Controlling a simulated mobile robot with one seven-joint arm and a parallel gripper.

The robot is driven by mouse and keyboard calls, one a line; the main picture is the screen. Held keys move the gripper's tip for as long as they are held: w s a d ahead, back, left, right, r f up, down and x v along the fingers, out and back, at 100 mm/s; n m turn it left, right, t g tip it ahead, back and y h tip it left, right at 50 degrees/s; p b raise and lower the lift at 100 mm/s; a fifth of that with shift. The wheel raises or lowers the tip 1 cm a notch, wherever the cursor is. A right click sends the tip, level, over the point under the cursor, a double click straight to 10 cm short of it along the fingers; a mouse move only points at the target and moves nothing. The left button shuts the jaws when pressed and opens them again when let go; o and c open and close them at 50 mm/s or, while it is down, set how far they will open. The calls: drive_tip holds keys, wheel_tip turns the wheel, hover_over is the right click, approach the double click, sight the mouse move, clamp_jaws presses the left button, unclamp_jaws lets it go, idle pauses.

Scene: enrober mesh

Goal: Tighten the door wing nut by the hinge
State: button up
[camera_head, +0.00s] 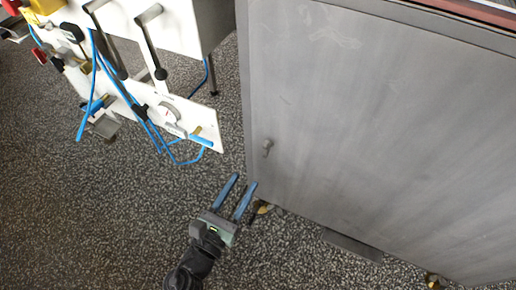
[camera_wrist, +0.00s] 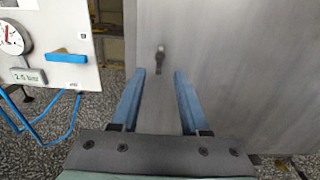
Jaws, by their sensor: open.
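A grey metal door (camera_head: 370,120) fills the right of the head view. It also fills much of the wrist view (camera_wrist: 240,70). Near its left edge is a small metal fitting (camera_head: 267,147), probably the wing nut. It shows in the wrist view (camera_wrist: 160,58) with a round head and a narrow part hanging down. No hinge can be made out clearly. My gripper (camera_head: 245,180) is open and empty, with its blue fingers pointing towards the door. In the wrist view the fitting appears between and just beyond the fingertips (camera_wrist: 159,73), apart from them.
A white panel (camera_head: 180,115) with levers, a gauge (camera_wrist: 12,38), a blue-handled valve (camera_wrist: 68,57) and looping blue hoses (camera_head: 150,125) stands to the left. Speckled floor (camera_head: 110,220) lies open below. The cabinet's feet show under the door.

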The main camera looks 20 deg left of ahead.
sight(264, 149)
drive_tip(key=w+b, duration=0.1)
drive_tip(key=w, duration=0.2)
drive_tip(key=w+b, duration=0.1)
drive_tip(key=w, duration=0.7)
drive_tip(key=shift+w+d+b, duration=0.15)
drive_tip(key=shift+d+b, duration=0.1)
drive_tip(key=shift+b, duration=0.15)
drive_tip(key=shift+c, duration=0.3)
clamp_jaws()
